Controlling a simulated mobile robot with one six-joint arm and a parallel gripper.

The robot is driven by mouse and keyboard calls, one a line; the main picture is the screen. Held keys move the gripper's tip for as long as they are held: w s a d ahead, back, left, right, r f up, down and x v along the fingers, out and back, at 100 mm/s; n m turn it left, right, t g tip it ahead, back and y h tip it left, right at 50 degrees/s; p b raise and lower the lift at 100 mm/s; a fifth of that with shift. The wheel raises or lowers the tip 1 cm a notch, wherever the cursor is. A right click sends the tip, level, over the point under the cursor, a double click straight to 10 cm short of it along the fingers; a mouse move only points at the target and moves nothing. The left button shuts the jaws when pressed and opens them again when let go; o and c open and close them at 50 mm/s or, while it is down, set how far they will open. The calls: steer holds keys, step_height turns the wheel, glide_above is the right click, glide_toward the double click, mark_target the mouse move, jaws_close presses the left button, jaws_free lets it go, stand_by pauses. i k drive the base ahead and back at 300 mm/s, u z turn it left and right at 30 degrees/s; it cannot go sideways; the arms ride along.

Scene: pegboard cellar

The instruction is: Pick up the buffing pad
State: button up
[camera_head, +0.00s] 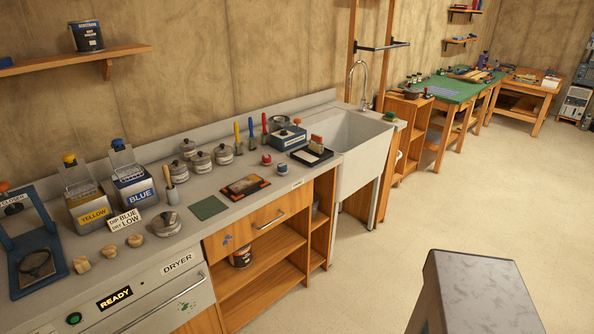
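I cannot tell for certain which thing is the buffing pad. A flat dark green square (208,208) lies on the grey counter near its front edge, left of a brown and orange flat piece (245,187). A black tray (312,156) with a tan-topped block (316,144) on it lies near the sink. Both are too small to identify as the pad. My gripper is not in view.
The counter (230,173) holds yellow and blue containers (135,190), several lidded pots and upright colored-handled tools. A white sink (362,150) adjoins it. Beyond stand a green-topped bench (450,89) and a wooden table (526,90). The pale floor (500,190) is open at right.

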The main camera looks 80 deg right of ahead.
mark_target(282, 168)
steer(key=z, duration=0.95)
steer(key=k, duration=0.95)
steer(key=i, duration=0.7)
